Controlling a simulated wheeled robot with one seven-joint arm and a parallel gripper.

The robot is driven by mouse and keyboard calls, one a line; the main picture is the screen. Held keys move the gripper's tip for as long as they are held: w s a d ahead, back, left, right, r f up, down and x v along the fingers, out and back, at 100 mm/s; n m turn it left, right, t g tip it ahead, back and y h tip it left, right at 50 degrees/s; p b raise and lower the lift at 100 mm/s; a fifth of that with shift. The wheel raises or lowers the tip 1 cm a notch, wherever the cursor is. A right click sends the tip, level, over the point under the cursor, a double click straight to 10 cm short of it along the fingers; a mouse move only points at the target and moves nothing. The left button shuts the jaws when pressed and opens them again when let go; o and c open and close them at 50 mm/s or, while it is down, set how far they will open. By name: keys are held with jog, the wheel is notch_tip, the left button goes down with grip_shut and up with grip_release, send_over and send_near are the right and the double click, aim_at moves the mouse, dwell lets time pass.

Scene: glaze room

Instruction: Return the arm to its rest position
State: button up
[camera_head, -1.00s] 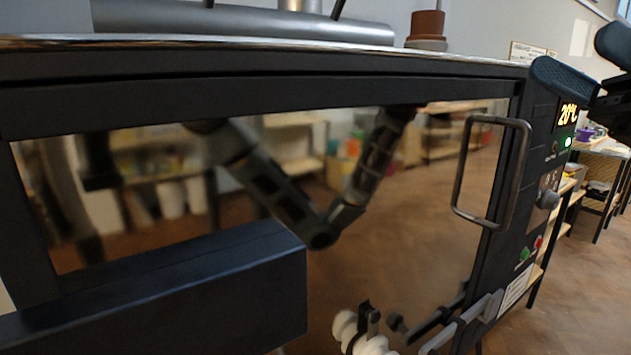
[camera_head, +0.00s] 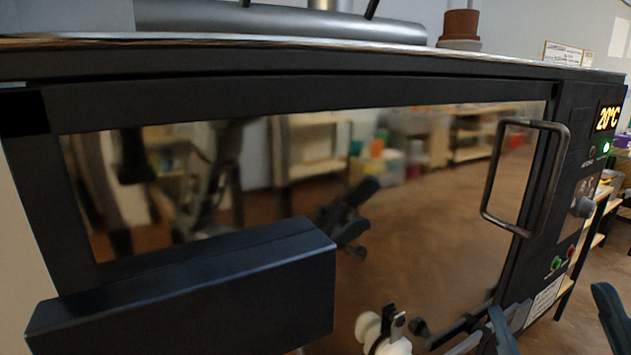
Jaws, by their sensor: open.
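My gripper (camera_head: 550,302) is low at the right edge of the head view. A reflection of what looks like my arm and gripper shows in the glossy door (camera_head: 420,270). The door looks shut. Its bar handle (camera_head: 494,178) is above and left of the gripper, and the gripper is off it.
The control panel (camera_head: 578,200) shows 20°C, a green light, a knob and buttons. A white rounded part (camera_head: 392,345) stands at the bottom. A brown pot (camera_head: 460,24) and a grey cylinder (camera_head: 270,20) are on top.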

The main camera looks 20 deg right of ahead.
jog(key=s+a+f+m+g, duration=0.3)
jog(key=s+f+g, duration=0.3)
jog(key=s+f, duration=0.3)
jog(key=s+a+f+m+g, duration=0.3)
jog(key=s+f+m+g, duration=0.2)
jog(key=s+f, duration=0.4)
jog(key=shift+f+g, duration=0.45)
jog(key=shift+g, duration=0.35)
jog(key=shift+s, duration=0.1)
